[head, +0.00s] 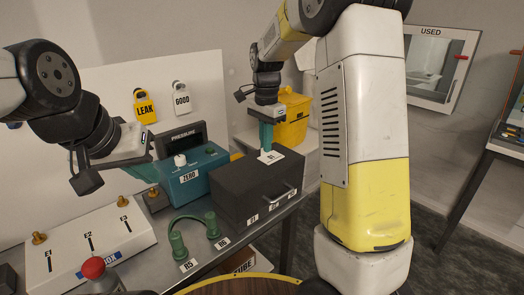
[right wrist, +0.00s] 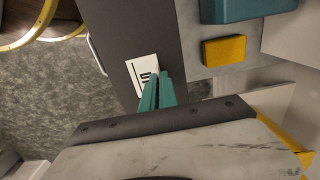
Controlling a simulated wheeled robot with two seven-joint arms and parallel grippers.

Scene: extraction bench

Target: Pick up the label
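The label (head: 271,157) is a small white card with black print, on top of a dark grey box (head: 240,186). It also shows in the right wrist view (right wrist: 139,76), partly covered by my fingers. My right gripper (head: 266,150) points down at the label, its teal fingertips at or just over the card. In the right wrist view the two fingers (right wrist: 162,74) are close together. Whether they pinch the card cannot be made out. My left gripper (head: 147,178) hangs at the left above the bench, its finger opening not clear.
A teal ZERO unit (head: 190,182) stands left of the box. Green hooked fittings (head: 180,245) are in front, and a white panel with switches (head: 88,245) is at left. A yellow bin (head: 292,128) stands behind. The box has a front handle (head: 284,195).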

